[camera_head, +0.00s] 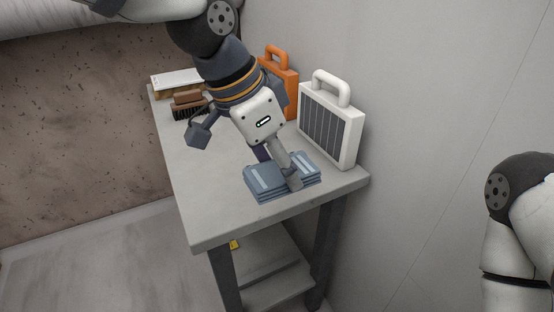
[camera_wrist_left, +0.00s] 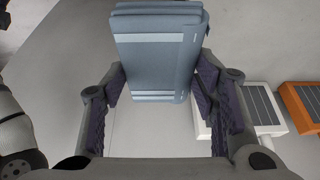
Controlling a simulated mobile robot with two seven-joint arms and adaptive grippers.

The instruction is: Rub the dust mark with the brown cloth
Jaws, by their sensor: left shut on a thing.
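My left gripper (camera_head: 281,176) is over the near part of the stone-grey table (camera_head: 215,215). It is shut on a blue-grey folded stack (camera_head: 264,181) with pale bands. In the left wrist view, the fingers of my left gripper (camera_wrist_left: 160,92) press on both sides of the stack (camera_wrist_left: 158,62). I cannot tell whether the stack rests on the table or is just above it. I see no brown cloth and no dust mark; the arm and stack cover part of the tabletop. My right gripper is out of view.
A white case (camera_head: 343,133) with a dark ribbed panel stands by the wall, right of my left gripper. An orange case (camera_head: 291,92) stands behind it. A brown brush (camera_head: 187,98) and a white-topped stack (camera_head: 176,79) are at the far end. The table's near left corner is clear.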

